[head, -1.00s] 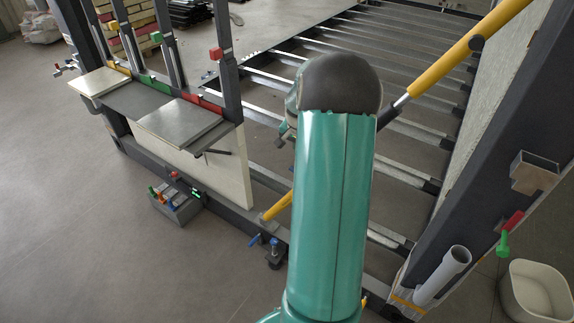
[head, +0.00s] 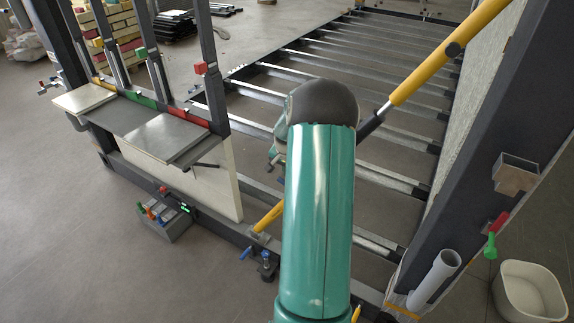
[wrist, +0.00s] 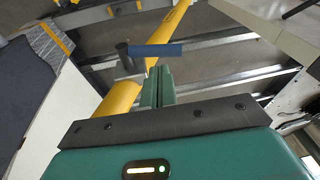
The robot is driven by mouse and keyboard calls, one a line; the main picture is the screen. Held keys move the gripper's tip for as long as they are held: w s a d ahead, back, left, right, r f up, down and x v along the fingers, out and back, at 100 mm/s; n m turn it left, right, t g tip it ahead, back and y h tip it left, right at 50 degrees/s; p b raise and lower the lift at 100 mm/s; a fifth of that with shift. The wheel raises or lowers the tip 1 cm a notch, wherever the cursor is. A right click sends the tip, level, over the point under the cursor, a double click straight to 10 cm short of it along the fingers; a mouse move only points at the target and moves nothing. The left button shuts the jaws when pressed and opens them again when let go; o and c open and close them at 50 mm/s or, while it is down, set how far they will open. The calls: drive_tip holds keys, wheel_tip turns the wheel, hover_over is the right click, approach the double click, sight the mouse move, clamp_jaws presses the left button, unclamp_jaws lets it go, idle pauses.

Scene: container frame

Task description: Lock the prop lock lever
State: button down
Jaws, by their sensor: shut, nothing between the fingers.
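The yellow diagonal prop (head: 440,68) runs from upper right down behind my arm to its lower end (head: 268,218). In the wrist view the yellow prop (wrist: 120,98) lies across the middle. A blue lever (wrist: 155,50) sticks out sideways from a dark round post (wrist: 127,58) beside it. My gripper (wrist: 157,72) is shut and empty, its green fingers just below the blue lever in the picture. I cannot tell whether they touch. In the head view the fingers and the lever at the prop are hidden or too unclear to tell.
A grey box with coloured handles (head: 165,222) and a blue-handled fitting (head: 266,264) lie by the lower beam. On the right are a grey pipe (head: 434,279), a red-green handle (head: 492,235) and a white bin (head: 529,293). Floor at left is clear.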

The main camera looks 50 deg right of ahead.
drive_tip(key=shift+x, duration=1.85)
drive_tip(key=shift+w, duration=0.2)
